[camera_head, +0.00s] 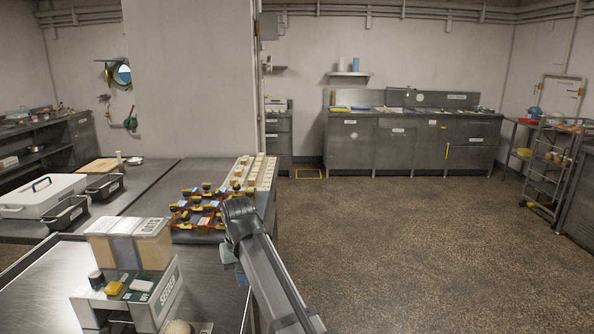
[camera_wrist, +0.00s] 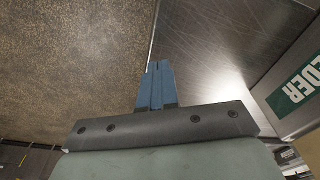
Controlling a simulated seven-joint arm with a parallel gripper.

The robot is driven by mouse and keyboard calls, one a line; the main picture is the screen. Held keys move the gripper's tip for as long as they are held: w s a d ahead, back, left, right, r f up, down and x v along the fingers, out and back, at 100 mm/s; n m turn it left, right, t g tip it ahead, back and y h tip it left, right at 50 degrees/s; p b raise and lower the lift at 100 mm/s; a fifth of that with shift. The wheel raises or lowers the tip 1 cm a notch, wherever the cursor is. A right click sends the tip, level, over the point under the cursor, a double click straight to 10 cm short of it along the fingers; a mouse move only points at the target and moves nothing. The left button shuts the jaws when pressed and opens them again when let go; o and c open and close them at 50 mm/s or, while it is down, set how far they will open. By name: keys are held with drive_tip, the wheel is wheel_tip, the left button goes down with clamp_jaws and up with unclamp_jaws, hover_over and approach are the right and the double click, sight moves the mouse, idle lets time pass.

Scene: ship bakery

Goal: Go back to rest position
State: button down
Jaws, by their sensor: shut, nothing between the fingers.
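My gripper (camera_wrist: 157,68) shows in the wrist view with its two blue fingers together and nothing between them. It hangs over the edge of a metal counter (camera_wrist: 210,45), with the speckled floor (camera_wrist: 75,60) to the left of the fingers. In the head view my arm rises from the bottom centre and bends at the counter's right edge. The gripper end there is small, partly hidden below the bend, by the metal counter (camera_head: 215,285).
A seeder machine (camera_head: 130,290) stands on the counter left of my arm. Behind are a rack of dark and orange pieces (camera_head: 200,208), a pale slatted block (camera_head: 255,172), black trays (camera_head: 66,214) and a white lidded box (camera_head: 40,195). The floor to the right is clear, up to a wheeled trolley (camera_head: 548,165).

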drive_tip(key=s+d+f+m+g, duration=0.1)
drive_tip(key=s+d+f, duration=0.35)
drive_tip(key=f, duration=0.75)
drive_tip(key=s+d+f+m+g+h, duration=0.1)
drive_tip(key=d+f, duration=0.7)
drive_tip(key=f, duration=0.3)
drive_tip(key=s+d+f+m+g, duration=0.1)
drive_tip(key=s+d+f, duration=0.2)
drive_tip(key=d+f, duration=0.65)
drive_tip(key=s+d+f+g, duration=0.2)
drive_tip(key=s+d+f, duration=0.2)
drive_tip(key=s+f, duration=0.8)
drive_tip(key=s+d+f+m+g, duration=0.1)
drive_tip(key=s+d+f, duration=0.4)
drive_tip(key=s+f, duration=0.7)
drive_tip(key=s+g, duration=0.1)
drive_tip(key=s, duration=0.6)
drive_tip(key=shift+s+d+m+g+y, duration=0.3)
